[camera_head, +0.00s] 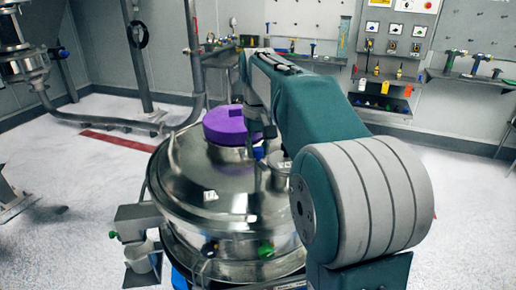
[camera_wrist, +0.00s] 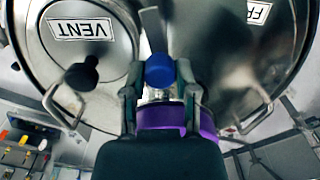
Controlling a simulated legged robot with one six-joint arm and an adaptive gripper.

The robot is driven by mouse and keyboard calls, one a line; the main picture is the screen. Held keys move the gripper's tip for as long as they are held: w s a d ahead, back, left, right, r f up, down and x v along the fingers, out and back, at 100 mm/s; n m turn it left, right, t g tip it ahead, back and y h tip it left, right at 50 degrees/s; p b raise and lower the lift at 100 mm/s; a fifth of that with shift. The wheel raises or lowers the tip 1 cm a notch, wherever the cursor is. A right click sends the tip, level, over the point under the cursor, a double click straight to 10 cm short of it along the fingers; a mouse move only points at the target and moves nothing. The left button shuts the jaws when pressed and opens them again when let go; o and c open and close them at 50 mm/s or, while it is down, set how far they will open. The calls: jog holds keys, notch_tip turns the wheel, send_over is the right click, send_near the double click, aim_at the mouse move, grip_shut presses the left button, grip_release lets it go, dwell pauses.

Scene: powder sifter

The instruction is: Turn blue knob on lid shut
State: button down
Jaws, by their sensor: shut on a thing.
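The blue knob (camera_wrist: 160,70) sits between the two fingers of my gripper (camera_wrist: 161,77) in the wrist view. The fingers are shut on it from both sides. A small part of the blue knob (camera_head: 258,153) shows in the head view, beside my arm. It is over the round shiny steel lid (camera_head: 215,190) of the sifter. The lid surface (camera_wrist: 215,50) fills much of the wrist view. My arm hides the right part of the lid and most of my gripper in the head view.
A purple part (camera_head: 228,126) stands on the back of the lid, and purple (camera_wrist: 205,127) shows close to my gripper. A black knob (camera_wrist: 82,72) is at the left by the VENT label (camera_wrist: 82,29). A green knob (camera_head: 266,250) is on the front rim.

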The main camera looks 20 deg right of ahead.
aim_at(257, 148)
jog(key=n, duration=0.7)
jog(key=shift+f, duration=0.2)
jog(key=n, duration=0.4)
jog(key=shift+n, duration=1.9)
jog(key=shift+c, duration=2)
grip_release()
jog(key=shift+r, duration=0.2)
notch_tip(257, 148, up, 12)
jog(key=shift+f, duration=0.2)
